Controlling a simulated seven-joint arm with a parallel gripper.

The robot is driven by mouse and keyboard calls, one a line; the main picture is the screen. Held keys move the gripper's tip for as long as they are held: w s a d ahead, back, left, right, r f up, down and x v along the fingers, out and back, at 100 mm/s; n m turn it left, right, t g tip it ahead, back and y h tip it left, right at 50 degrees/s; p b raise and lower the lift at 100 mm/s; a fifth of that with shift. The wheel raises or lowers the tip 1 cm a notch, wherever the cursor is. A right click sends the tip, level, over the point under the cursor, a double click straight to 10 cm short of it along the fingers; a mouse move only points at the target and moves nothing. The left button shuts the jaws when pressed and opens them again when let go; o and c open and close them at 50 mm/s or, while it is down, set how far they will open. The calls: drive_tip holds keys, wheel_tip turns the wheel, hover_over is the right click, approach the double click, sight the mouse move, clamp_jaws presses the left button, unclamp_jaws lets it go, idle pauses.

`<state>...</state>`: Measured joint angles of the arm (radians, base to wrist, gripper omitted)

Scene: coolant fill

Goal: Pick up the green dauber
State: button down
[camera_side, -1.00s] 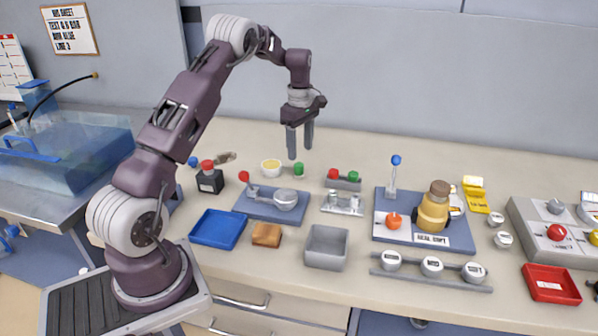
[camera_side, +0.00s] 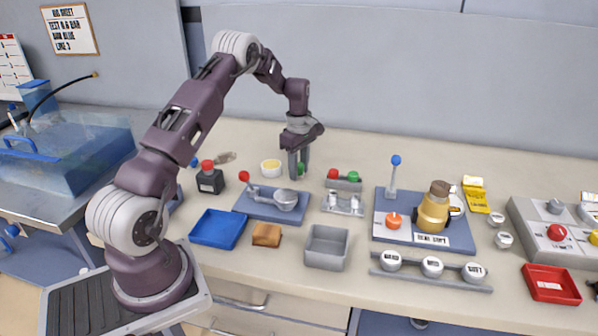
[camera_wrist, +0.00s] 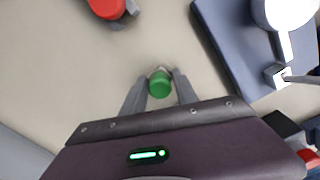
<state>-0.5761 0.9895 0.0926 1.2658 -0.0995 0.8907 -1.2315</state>
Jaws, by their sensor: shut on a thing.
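The green dauber (camera_wrist: 159,85) is a small piece with a round green top and a pale lower part. In the wrist view it sits between the two grey fingers of my gripper (camera_wrist: 160,76), which are shut on it. In the side view my gripper (camera_side: 299,164) points straight down at the table, and only a bit of the dauber's green (camera_side: 301,169) shows behind the fingers. It stands at table level, and I cannot tell whether it is off the surface.
A grey rack with a red top (camera_side: 333,174) and another green top (camera_side: 353,176) is on the right. The table behind is clear.

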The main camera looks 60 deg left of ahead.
sight(299, 164)
wheel_tip(299, 164, up, 10)
drive_tip(key=shift+r, duration=0.1)
drive_tip(key=c, duration=1.6)
unclamp_jaws()
drive_tip(key=c, duration=0.5)
drive_tip(key=shift+c, duration=0.2)
